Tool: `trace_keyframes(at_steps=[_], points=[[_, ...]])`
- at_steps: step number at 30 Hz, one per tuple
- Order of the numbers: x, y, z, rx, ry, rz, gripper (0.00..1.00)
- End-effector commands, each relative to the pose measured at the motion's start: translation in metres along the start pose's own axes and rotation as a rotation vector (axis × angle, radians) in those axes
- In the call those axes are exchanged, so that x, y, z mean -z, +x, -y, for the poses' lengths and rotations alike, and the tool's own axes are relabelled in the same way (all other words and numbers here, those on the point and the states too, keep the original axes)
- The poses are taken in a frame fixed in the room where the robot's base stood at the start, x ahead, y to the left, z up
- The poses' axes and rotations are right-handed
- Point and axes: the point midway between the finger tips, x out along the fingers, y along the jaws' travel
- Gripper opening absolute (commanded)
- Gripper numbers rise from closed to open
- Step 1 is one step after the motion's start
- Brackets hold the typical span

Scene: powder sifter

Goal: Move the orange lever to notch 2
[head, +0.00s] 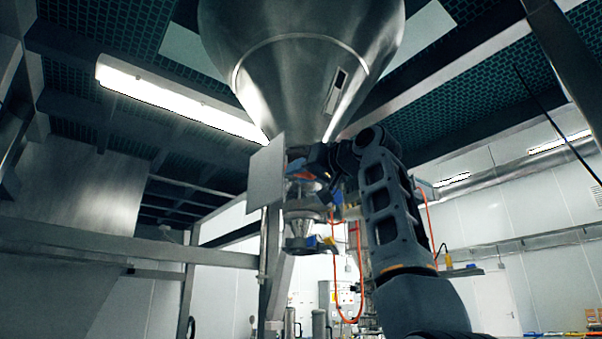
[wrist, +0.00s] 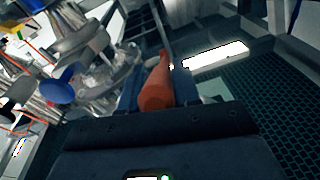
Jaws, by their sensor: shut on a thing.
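The orange lever (wrist: 156,88) stands in the middle of the wrist view, between the two dark fingers of my gripper (wrist: 155,90). My gripper is shut on it. In the head view my gripper (head: 302,168) is under the large steel hopper (head: 300,75), at the valve fittings (head: 303,205). A small patch of the lever's orange (head: 299,172) shows there beside the fingers; the rest is hidden. The notches cannot be made out in either view.
A flat grey plate (head: 266,172) hangs just left of my gripper. A blue knob (wrist: 57,90) and metal fittings lie left of the lever in the wrist view. An orange hose (head: 347,317) hangs below. Steel beams (head: 125,250) cross at left.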

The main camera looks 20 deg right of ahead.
Motion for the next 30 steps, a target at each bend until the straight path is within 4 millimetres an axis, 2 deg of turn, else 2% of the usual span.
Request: trace_keyframes(at_steps=[1, 7, 16, 30], points=[[-0.001, 0.0, -0.001, -0.001, 0.001, 0.004, 0.33], [-0.001, 0.0, -0.001, -0.001, 0.0, 0.003, 0.52], [-0.001, -0.003, -0.001, 0.0, 0.0, 0.001, 0.53], [-0.002, -0.069, -0.001, 0.0, 0.0, 0.001, 0.53]])
